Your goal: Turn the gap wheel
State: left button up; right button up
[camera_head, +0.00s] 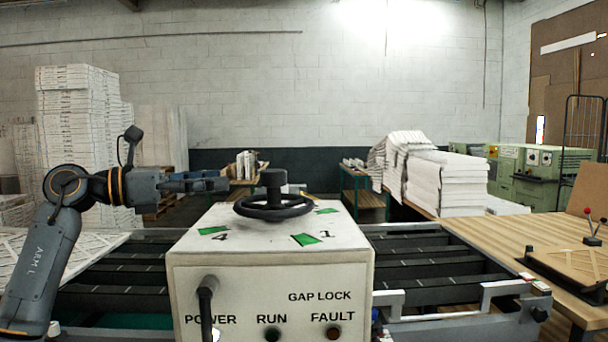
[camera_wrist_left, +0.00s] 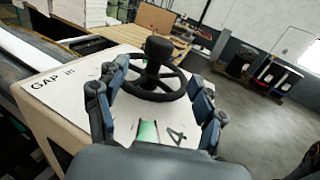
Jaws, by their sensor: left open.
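The gap wheel (camera_head: 272,204) is a black handwheel with a raised central knob. It sits flat on top of a cream control box (camera_head: 270,270) marked "GAP LOCK", with green marks and the numbers 4 and 1 around it. My left gripper (camera_head: 222,182) comes in from the left, above the box top and just left of the wheel's knob. In the left wrist view the gripper (camera_wrist_left: 156,98) is open, with its fingers spread to either side of the wheel (camera_wrist_left: 152,84). I cannot tell whether they touch it. My right gripper is not in view.
A black lever (camera_head: 206,305) stands on the box front beside the POWER, RUN and FAULT lights. Dark conveyor slats (camera_head: 420,262) run on both sides. A wooden table (camera_head: 530,240) with a boxed filter lies at right. Stacks of white filters (camera_head: 445,180) stand behind.

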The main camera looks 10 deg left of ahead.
aim_at(273, 170)
pick_arm(q)
jog(key=shift+r+p, duration=0.25)
jog(key=shift+p, duration=0.15)
jog(key=p+x, duration=0.1)
jog(key=x, duration=0.2)
jog(key=shift+r, duration=0.1)
jog(key=p+x, duration=0.1)
jog(key=x, duration=0.3)
jog(key=shift+w+d+p, duration=0.25)
jog(key=shift+d+p, duration=0.1)
jog(key=shift+p+x, duration=0.45)
jog(key=shift+x, duration=0.8)
jog(key=shift+w+d, duration=0.2)
jog(key=shift+d, duration=0.05)
jog(key=shift+w+d+f, duration=0.2)
jog(key=shift+w+d, duration=0.1)
jog(key=shift+w, duration=0.05)
jog(key=c, duration=0.7)
jog(key=shift+s, duration=0.1)
jog(key=c, duration=0.7)
jog(key=shift+a, duration=0.1)
grip_shut()
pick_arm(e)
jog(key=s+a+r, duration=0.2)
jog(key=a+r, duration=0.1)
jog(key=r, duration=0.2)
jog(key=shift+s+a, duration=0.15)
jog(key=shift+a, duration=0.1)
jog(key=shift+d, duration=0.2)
